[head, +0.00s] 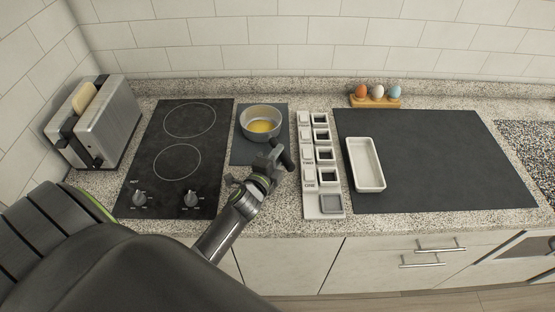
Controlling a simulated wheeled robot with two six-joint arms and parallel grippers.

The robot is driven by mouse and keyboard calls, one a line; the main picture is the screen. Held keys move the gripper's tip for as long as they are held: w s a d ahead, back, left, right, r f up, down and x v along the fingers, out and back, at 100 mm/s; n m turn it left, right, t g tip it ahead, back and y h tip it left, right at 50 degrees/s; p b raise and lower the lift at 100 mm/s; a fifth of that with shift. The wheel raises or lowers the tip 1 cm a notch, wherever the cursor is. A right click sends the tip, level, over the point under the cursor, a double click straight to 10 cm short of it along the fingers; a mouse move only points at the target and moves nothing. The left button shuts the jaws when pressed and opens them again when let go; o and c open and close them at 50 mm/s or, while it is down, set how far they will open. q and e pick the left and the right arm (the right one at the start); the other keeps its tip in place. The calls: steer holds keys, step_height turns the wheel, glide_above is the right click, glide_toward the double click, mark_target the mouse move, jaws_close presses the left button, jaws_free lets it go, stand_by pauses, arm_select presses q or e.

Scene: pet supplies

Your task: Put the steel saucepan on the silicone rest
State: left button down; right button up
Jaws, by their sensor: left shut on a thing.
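The steel saucepan (246,127) has yellow contents and is upright, with its dark handle (286,158) pointing toward the front right. It is over the back part of the dark grey silicone rest (243,154), to the right of the cooktop. I cannot tell whether its base touches the rest. My left gripper (277,162) is shut on the saucepan's handle. The fingertips are partly hidden at the handle. My right gripper is not in view.
The black cooktop (152,150) lies to the left, its rings empty. A toaster (108,125) stands beyond it. Right of the rest are a labelled block strip (310,209), a dark mat (440,160), a white dish (376,185) and an egg holder (375,103).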

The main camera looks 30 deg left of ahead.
arm_select(q)
steer(key=shift+r, duration=0.2)
steer(key=shift+f, duration=0.15)
steer(key=c, duration=1.2)
jaws_free()
steer(key=shift+s, duration=0.1)
steer(key=shift+s, duration=0.2)
steer(key=s, duration=0.3)
steer(key=s+r+p, duration=0.1)
steer(key=s, duration=0.3)
steer(key=s+d, duration=0.1)
steer(key=s, duration=0.3)
steer(key=shift+s+d+r+p, duration=0.1)
steer(key=shift+s+r+p, duration=0.05)
steer(key=shift+s+p, duration=0.15)
